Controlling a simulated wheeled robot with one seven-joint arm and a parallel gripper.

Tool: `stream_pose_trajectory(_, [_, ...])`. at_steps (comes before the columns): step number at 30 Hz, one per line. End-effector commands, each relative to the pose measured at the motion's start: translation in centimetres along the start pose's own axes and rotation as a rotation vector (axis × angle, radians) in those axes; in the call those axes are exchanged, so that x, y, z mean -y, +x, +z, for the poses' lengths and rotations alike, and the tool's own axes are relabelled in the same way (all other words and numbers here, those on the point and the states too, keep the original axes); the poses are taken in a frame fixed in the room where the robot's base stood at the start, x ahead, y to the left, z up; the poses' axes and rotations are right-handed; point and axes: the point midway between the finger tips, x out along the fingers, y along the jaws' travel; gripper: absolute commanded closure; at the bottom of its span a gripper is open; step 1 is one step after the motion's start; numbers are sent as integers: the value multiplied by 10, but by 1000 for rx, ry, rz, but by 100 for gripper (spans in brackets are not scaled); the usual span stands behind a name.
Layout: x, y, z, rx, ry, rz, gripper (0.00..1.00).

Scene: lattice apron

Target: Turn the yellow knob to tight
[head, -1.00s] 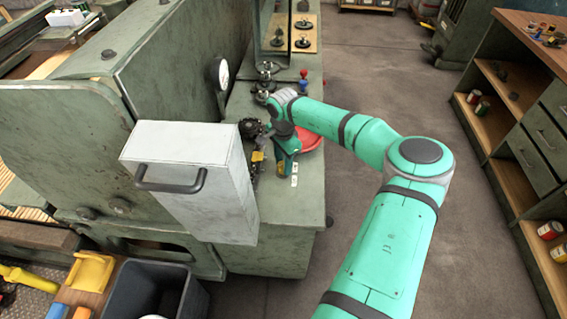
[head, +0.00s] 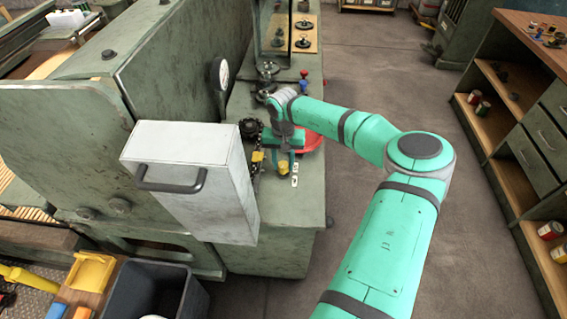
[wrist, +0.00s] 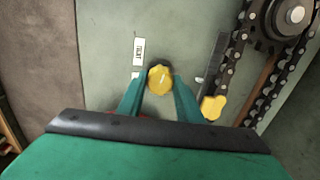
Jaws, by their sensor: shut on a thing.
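A yellow knob (wrist: 159,80) with a lobed rim sits between the two green fingers of my gripper (wrist: 159,86) in the wrist view. The gripper is shut on it. In the head view the knob (head: 283,168) shows at the fingertips of my gripper (head: 283,163), on the green machine's apron. A white label (wrist: 138,51), which seems to read TIGHT, lies just beyond the knob, up and to the left. Small white labels (head: 295,169) also show right of the knob in the head view. The knob's pointer direction is too small to tell.
A second yellow knob (wrist: 213,107) is close right of my fingers, beside a chain and sprocket (wrist: 290,18). A white box with a black handle (head: 190,180) stands left of my gripper. The floor to the right is open.

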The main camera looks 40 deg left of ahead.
Motion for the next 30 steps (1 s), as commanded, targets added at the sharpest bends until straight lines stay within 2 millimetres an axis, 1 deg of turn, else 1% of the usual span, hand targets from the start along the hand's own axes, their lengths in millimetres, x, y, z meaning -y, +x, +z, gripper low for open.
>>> stream_pose_trajectory(6, [1,-2,0,-2,-115,-1,90])
stream_pose_trajectory(12, [1,-2,0,-1,-172,-1,90])
stream_pose_trajectory(28, [1,-2,0,-1,-193,-1,90])
stream_pose_trajectory(29, [1,-2,0,-1,-193,-1,61])
stream_pose_trajectory(30, [1,-2,0,-1,-193,-1,51])
